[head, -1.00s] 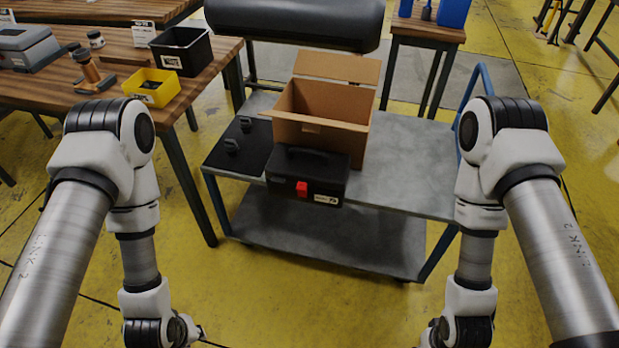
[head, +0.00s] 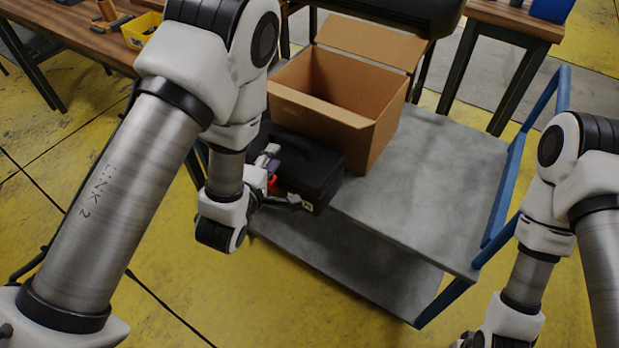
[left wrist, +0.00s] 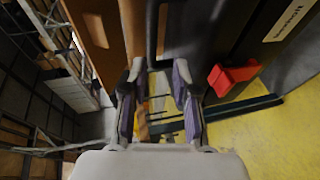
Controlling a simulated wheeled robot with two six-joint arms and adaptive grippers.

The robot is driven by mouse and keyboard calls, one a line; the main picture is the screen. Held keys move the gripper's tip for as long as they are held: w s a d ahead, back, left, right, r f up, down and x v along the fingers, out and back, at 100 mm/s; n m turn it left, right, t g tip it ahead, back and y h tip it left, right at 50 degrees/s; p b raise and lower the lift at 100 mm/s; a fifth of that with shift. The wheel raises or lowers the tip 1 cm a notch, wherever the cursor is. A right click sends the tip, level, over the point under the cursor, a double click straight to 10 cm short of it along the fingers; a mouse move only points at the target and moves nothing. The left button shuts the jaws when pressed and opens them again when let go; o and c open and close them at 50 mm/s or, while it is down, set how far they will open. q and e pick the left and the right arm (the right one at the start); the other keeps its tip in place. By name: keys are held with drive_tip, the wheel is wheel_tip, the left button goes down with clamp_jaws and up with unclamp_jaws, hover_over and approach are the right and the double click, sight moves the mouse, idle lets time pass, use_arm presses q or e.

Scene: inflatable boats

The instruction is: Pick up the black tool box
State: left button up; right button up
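The black tool box (head: 318,166) sits on the grey cart, in front of the cardboard box, with a red latch on its front. My left gripper (head: 284,178) is at the tool box's front and covers part of it. In the left wrist view, its two fingers (left wrist: 158,95) are apart with nothing clamped between them. The tool box (left wrist: 215,40) fills the upper right there, with its red latch (left wrist: 232,76) to the right of the fingers and a dark handle bar just beyond the fingertips. My right arm hangs at the lower right; its gripper is out of frame.
The open cardboard box (head: 345,95) stands right behind the tool box. The grey cart (head: 430,190) has clear top to the right and a blue rail (head: 525,165). A wooden workbench (head: 95,40) with a yellow bin (head: 143,28) is at the upper left.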

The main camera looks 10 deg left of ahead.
sight(283, 138)
use_arm(q)
drive_tip(key=shift+w+d+b, duration=0.2)
drive_tip(key=shift+w+b, duration=0.05)
drive_tip(key=shift+b, duration=0.05)
drive_tip(key=shift+a+r+t, duration=0.1)
drive_tip(key=shift+r+t, duration=0.05)
drive_tip(key=shift+t, duration=0.15)
drive_tip(key=shift+w+a+r, duration=0.1)
drive_tip(key=shift+w+r, duration=0.05)
drive_tip(key=shift+w, duration=0.1)
drive_tip(key=w, duration=0.2)
drive_tip(key=w+f, duration=0.1)
drive_tip(key=w, duration=0.4)
drive_tip(key=shift+w+d+f, duration=0.15)
drive_tip(key=shift+d+f, duration=0.1)
drive_tip(key=shift+d, duration=0.05)
drive_tip(key=shift+r, duration=0.1)
clamp_jaws()
